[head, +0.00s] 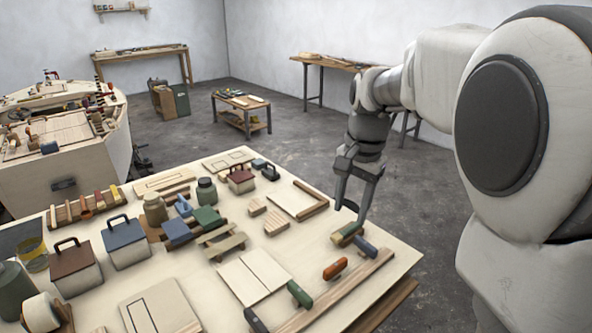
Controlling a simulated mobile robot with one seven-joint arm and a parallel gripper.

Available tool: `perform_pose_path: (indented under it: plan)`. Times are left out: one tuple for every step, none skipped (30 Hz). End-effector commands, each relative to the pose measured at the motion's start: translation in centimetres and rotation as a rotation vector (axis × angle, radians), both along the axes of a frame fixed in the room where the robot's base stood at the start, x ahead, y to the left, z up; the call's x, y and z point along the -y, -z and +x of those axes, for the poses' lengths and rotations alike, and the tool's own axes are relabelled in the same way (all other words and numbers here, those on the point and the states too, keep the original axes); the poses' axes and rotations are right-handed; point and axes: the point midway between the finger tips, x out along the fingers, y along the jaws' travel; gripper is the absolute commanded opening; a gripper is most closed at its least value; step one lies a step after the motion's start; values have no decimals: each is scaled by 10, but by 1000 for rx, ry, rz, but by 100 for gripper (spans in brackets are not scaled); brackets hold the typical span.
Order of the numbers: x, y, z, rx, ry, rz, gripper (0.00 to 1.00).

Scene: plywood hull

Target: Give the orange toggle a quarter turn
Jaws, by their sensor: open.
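The orange toggle (335,268) is a short rounded bar at the front right of the plywood table. It lies beside a long wooden strip and slants up to the right. My gripper (352,210) hangs above the table's right edge, fingers pointing down. It is open, with nothing seen between the fingers. It is above and slightly right of the orange toggle in the picture, apart from it. Its fingertips are closer in the picture to an olive-green piece (346,233) than to the orange toggle.
A blue toggle (365,247) and a green toggle (299,293) lie on either side of the orange one, along the wooden strip (340,290). Pale panels (252,275) lie to the left. Handled boxes (125,243) and jars crowd the table's left and middle.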

Motion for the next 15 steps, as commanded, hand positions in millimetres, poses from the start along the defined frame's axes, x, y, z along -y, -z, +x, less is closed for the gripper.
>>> perform_pose_path:
  plan:
    - [-1, 8, 14, -25, 36, -6, 52]
    - [-1, 11, 20, -38, 58, -9, 52]
    - [-2, 17, 28, -53, 85, -13, 52]
    - [-2, 20, 33, -63, 103, -16, 52]
    - [-2, 23, 38, -70, 120, -20, 52]
    - [-3, 27, 43, -81, 139, -25, 52]
    - [-3, 30, 46, -88, 151, -27, 52]
    - [-3, 32, 49, -92, 161, -31, 52]
    - [-3, 34, 52, -98, 173, -33, 52]
    - [-3, 36, 53, -101, 180, -35, 52]
    - [-3, 38, 55, -103, 184, -37, 52]
    - [-3, 40, 56, -105, 189, -38, 52]
    - [-3, 42, 56, -106, 191, -38, 52]
    - [-3, 44, 56, -108, 192, -39, 52]
    - [-3, 49, 56, -109, 193, -39, 52]
